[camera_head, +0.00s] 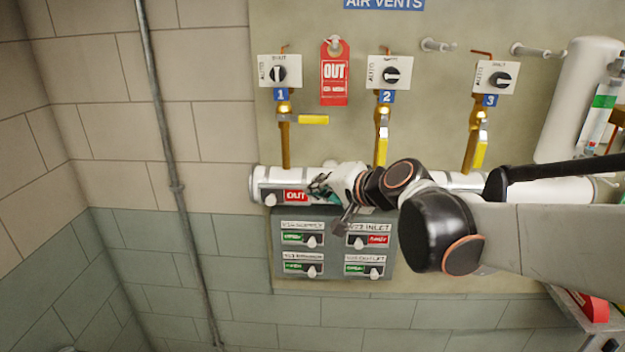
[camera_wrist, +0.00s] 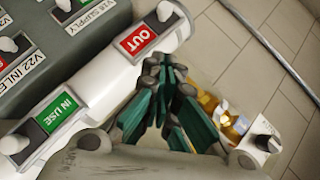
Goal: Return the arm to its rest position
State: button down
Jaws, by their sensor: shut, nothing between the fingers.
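My arm reaches in from the right in the head view, and its end is in front of the white horizontal pipe (camera_head: 462,181). My gripper (camera_head: 318,190) is beside the red OUT label (camera_head: 296,196), at the left part of the pipe. In the wrist view my gripper (camera_wrist: 160,118) shows teal fingers, shut with nothing held. There the fingers appear over the edge of the white pipe (camera_wrist: 108,88), near the red OUT label (camera_wrist: 138,41). Contact between fingers and pipe cannot be told. My wrist hides part of the pipe's middle.
Yellow-handled valves 1 (camera_head: 313,120), 2 (camera_head: 382,146) and 3 (camera_head: 479,150) stand above the pipe. A red OUT tag (camera_head: 334,82) hangs between the first two. A grey switch panel (camera_head: 333,254) is below. A white cylinder (camera_head: 577,100) is at right. The left wall is clear except a conduit (camera_head: 163,120).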

jog(key=s+d+f+n+g+h+b, duration=0.1)
jog(key=s+d+f+h+b, duration=0.1)
jog(key=s+d+f+b, duration=0.4)
jog(key=s+d+f+n+g+h+b, duration=0.1)
jog(key=s+d+f+b, duration=0.6)
jog(key=f, duration=1)
jog(key=s+d+f+n+g+h+b, duration=0.1)
jog(key=s+d+f+n+h+b, duration=0.2)
jog(key=s+f+b, duration=0.8)
jog(key=s+d+f+h, duration=0.1)
jog(key=s+d+h, duration=0.1)
jog(key=d, duration=0.2)
jog(key=shift+d+g, duration=0.2)
jog(key=shift+g, duration=0.1)
